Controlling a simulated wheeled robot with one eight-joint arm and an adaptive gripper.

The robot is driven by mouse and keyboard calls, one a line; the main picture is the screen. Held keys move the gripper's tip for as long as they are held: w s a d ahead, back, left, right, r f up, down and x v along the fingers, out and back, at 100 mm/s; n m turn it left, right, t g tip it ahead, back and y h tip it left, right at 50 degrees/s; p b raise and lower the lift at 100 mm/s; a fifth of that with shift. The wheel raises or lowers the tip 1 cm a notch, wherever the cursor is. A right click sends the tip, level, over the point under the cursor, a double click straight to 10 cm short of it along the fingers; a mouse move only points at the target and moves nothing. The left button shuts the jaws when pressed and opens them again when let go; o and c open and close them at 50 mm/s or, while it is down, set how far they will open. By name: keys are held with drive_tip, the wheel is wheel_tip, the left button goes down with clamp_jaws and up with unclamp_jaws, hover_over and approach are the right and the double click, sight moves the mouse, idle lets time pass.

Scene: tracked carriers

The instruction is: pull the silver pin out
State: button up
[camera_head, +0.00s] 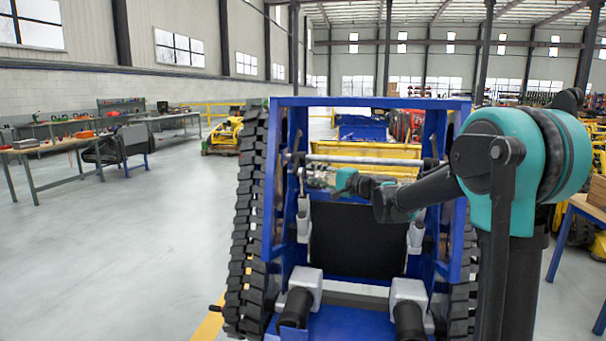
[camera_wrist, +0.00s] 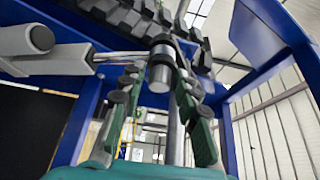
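A short silver cylinder (camera_wrist: 160,74), which looks like the silver pin, shows in the upper middle of the wrist view with a dark collar around its far end. My gripper (camera_wrist: 157,92) has its two green-padded fingers spread, one on each side of the cylinder. A gap shows on both sides, so I see no contact. In the head view my gripper (camera_head: 318,180) is at the left inside of the blue tracked carrier (camera_head: 370,103), near its left track. The pin cannot be made out clearly there.
A silver crossbar (camera_head: 375,161) spans the carrier close to my gripper. The left track (camera_head: 250,215) and blue frame posts stand close by. A black panel (camera_head: 357,240) lies below. A workbench (camera_head: 60,148) stands far left, with clear floor between.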

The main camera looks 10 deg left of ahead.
clamp_jaws()
drive_tip(key=shift+d, duration=0.15)
drive_tip(key=d, duration=0.8)
drive_tip(key=shift+s, duration=0.15)
idle(1.7)
drive_tip(key=shift+d, duration=0.1)
